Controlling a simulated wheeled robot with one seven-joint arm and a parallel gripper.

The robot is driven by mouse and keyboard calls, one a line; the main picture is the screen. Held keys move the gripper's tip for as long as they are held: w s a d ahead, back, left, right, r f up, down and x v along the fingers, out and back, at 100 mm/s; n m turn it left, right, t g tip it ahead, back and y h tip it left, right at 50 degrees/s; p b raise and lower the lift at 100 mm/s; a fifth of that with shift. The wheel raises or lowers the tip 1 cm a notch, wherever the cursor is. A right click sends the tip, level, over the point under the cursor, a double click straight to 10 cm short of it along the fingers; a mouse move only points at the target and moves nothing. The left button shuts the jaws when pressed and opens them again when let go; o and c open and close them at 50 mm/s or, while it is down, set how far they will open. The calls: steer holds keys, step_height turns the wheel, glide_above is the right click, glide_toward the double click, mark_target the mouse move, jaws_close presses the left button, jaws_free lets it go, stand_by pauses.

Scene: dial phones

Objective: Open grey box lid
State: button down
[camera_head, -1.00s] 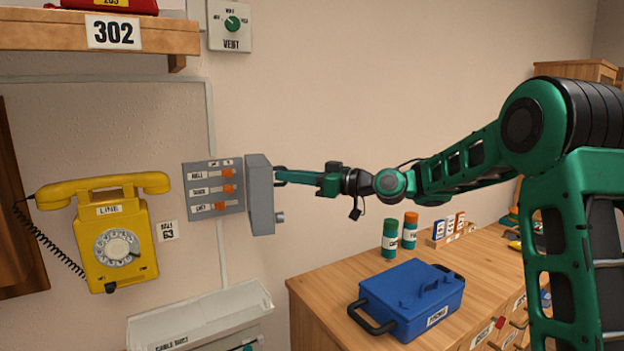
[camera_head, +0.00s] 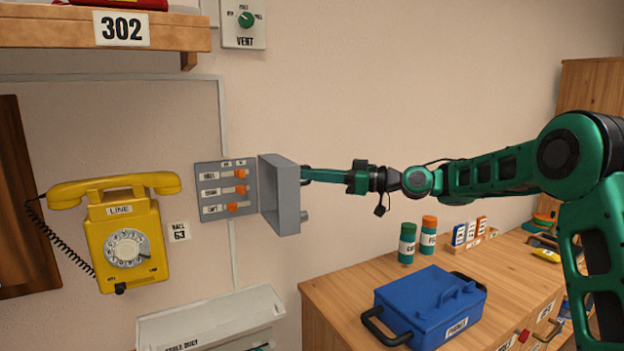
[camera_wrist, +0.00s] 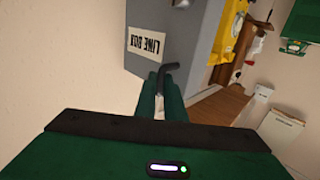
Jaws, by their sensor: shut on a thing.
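The grey box is on the wall, with its back panel (camera_head: 222,191) showing several orange switches. Its grey lid (camera_head: 284,200) is hinged on the panel's right side and stands swung out from the wall, so the switches are exposed. In the wrist view the lid's outer face (camera_wrist: 165,30) carries a "LINE BOX" label. My gripper (camera_head: 308,174) is at the lid's right side, shut on the dark lid handle (camera_wrist: 168,72). In the wrist view the two green fingers close around this handle. The hinge itself is hard to make out.
A yellow phone (camera_head: 120,232) hangs left of the box. A shelf (camera_head: 160,35) marked 302 is above. A white tray (camera_head: 215,318) is below. A wooden cabinet (camera_head: 335,305) at right holds a blue case (camera_head: 430,305) and bottles (camera_head: 407,243). The wall right of the lid is clear.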

steer(key=shift+w+d+f, duration=0.1)
steer(key=shift+d+f, duration=0.15)
steer(key=shift+f, duration=0.15)
steer(key=c, duration=1.8)
jaws_free()
steer(key=shift+c, duration=0.2)
steer(key=shift+r, duration=0.1)
steer(key=shift+a+r, duration=0.1)
steer(key=v, duration=1.1)
steer(key=shift+a, duration=0.1)
